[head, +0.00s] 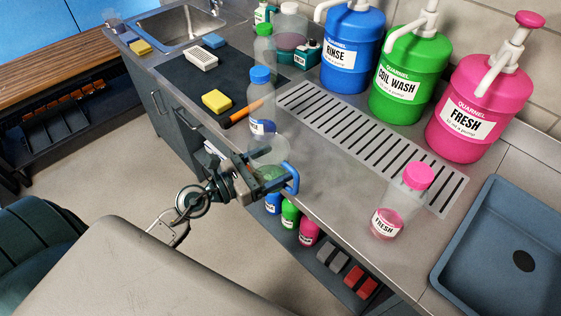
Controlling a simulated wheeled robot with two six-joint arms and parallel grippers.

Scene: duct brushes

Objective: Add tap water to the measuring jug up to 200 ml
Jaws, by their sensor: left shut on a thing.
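The measuring jug (268,154) is clear with a blue handle (292,181). It is at the counter's front edge, in the middle of the head view. My left gripper (252,180) is shut on the jug, and its fingers partly cover it. Greenish colour shows through the jug; I cannot tell whether this is liquid or markings, and the scale is too small to read. The tap (215,6) stands behind the metal sink (178,27) at the top left, far from the jug. My right gripper is not in view.
A blue-capped bottle (261,108) stands just behind the jug. A yellow sponge (216,101) lies on a dark mat. A pink-capped bottle (405,198) stands to the right. Blue (352,50), green (410,75) and pink (484,105) pump containers line the wall. Bare counter lies right of the jug.

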